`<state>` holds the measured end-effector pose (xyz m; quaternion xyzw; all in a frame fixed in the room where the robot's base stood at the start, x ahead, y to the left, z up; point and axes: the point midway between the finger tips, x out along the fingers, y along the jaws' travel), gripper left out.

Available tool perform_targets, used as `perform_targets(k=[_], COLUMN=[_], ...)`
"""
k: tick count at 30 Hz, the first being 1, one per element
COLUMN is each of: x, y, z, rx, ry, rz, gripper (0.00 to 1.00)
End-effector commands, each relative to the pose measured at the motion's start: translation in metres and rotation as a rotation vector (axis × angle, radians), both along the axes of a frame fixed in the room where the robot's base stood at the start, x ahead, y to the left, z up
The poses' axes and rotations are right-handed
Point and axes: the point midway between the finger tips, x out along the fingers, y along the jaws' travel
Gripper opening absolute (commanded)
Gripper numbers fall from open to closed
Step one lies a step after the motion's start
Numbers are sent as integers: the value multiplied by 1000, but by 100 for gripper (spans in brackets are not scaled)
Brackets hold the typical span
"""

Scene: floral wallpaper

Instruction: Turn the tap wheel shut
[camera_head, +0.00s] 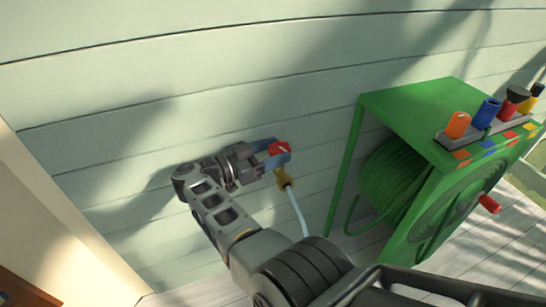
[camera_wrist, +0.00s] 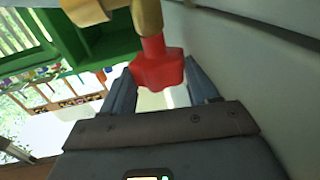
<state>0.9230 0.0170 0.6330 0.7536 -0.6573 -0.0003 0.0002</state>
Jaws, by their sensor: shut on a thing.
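The red tap wheel (camera_head: 279,148) sits on a brass tap (camera_head: 284,179) against the pale green plank wall. My gripper (camera_head: 275,155) has its blue-grey fingers on either side of the wheel and is shut on it. In the wrist view the red wheel (camera_wrist: 157,68) shows between the two fingers (camera_wrist: 160,88), below the brass stem (camera_wrist: 146,18). A pale stream of water (camera_head: 297,209) comes down from the tap's spout. My fingertips partly hide the wheel in the head view.
A green hose reel cabinet (camera_head: 408,101) stands to the right of the tap, with a coiled green hose (camera_head: 393,184) inside. Coloured nozzles (camera_head: 487,112) stand on its top. A red crank handle (camera_head: 489,204) sticks out at its front. The wall left of my gripper is bare.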

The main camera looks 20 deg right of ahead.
Motion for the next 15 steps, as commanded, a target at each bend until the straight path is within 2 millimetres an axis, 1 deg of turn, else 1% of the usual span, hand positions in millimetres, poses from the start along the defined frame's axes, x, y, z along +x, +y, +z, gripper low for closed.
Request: perform_targets(k=[12, 13, 15], x=[0, 0, 0], y=[-1, -1, -1], z=[0, 0, 0], rx=[0, 0, 0], ry=[0, 0, 0], rz=[-7, -7, -8], gripper=[29, 60, 67])
